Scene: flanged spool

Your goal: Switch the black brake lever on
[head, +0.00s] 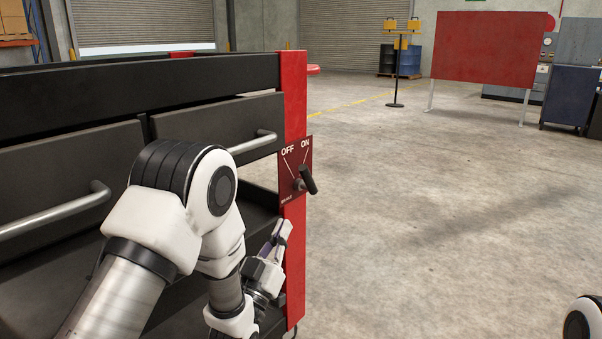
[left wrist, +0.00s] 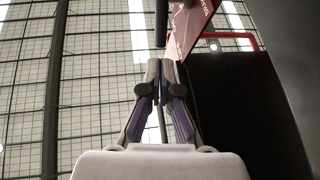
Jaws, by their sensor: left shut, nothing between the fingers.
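The black brake lever (head: 309,180) sits on a red plate (head: 293,160) marked OFF and ON, on the cart's red corner post. Its grip is right of its pivot, beside the ON side; its exact setting is hard to tell. My left gripper (head: 283,229) is just below the plate, fingers pointing up, empty and apart from the lever. In the left wrist view, the left fingers (left wrist: 160,70) are shut, and a dark bar, apparently the lever (left wrist: 160,23), is just beyond their tips. The plate (left wrist: 192,30) shows beside it. My right gripper is out of view.
The black cart (head: 140,75) with drawers and bar handles (head: 254,142) fills the left, close to my left arm. The concrete floor right of the post is clear. A red board (head: 490,45) and a stand (head: 397,70) are far back.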

